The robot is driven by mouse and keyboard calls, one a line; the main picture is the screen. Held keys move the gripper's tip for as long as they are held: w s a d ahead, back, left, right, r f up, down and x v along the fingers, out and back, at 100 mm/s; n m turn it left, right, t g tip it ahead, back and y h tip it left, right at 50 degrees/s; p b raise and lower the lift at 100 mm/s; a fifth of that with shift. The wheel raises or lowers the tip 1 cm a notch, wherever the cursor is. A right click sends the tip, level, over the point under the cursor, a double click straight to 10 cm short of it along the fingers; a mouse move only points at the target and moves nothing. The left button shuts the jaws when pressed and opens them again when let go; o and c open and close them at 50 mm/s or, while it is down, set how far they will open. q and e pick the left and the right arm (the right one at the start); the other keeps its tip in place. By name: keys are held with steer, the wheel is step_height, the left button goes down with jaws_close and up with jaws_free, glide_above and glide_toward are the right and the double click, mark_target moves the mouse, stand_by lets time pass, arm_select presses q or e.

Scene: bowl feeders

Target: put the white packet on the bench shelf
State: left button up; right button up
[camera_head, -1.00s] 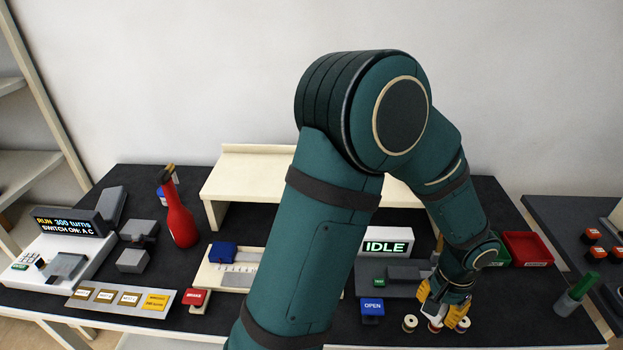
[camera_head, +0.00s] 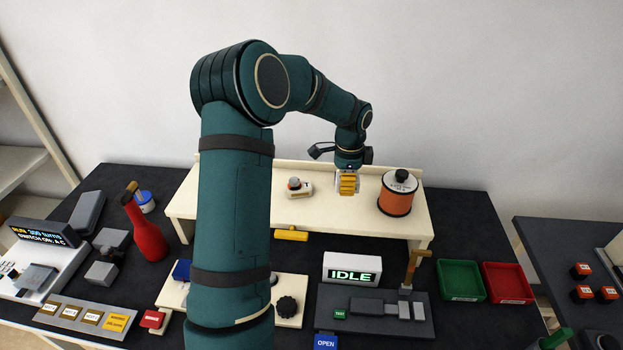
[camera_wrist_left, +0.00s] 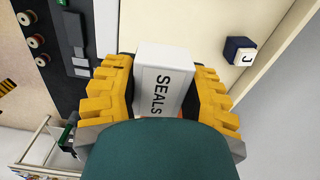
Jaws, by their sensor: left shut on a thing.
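My left gripper (camera_head: 347,183) is over the cream bench shelf (camera_head: 345,217), near its middle, between a small white device and an orange spool. In the left wrist view its yellow fingers are shut on the white packet (camera_wrist_left: 163,75), a white box lettered "SEALS". The packet is mostly hidden by the fingers in the head view. I cannot tell whether it touches the shelf top. The shelf also shows in the left wrist view (camera_wrist_left: 215,25). My right gripper is not in view.
The orange spool (camera_head: 397,194) stands close on the right of the gripper. The small white device (camera_head: 298,188) sits to its left. A dark blue and white block (camera_wrist_left: 240,50) marked J shows in the left wrist view. Bare shelf lies in front of the gripper.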

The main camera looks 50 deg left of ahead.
arm_select(q)
steer(key=shift+w+a+r, duration=0.15)
steer(key=shift+a+r, duration=0.05)
steer(key=shift+a, duration=0.25)
steer(key=shift+w+a+r, duration=0.1)
steer(key=shift+a+r, duration=0.1)
steer(key=shift+a, duration=0.2)
steer(key=shift+w+a+m, duration=0.1)
steer(key=shift+a+m, duration=0.2)
glide_above(339, 206)
step_height(339, 206, down, 5)
steer(key=shift+f, duration=2.35)
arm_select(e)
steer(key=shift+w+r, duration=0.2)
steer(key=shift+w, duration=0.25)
arm_select(q)
steer(key=shift+f, duration=0.2)
steer(key=o, duration=1.1)
steer(key=shift+o, duration=0.2)
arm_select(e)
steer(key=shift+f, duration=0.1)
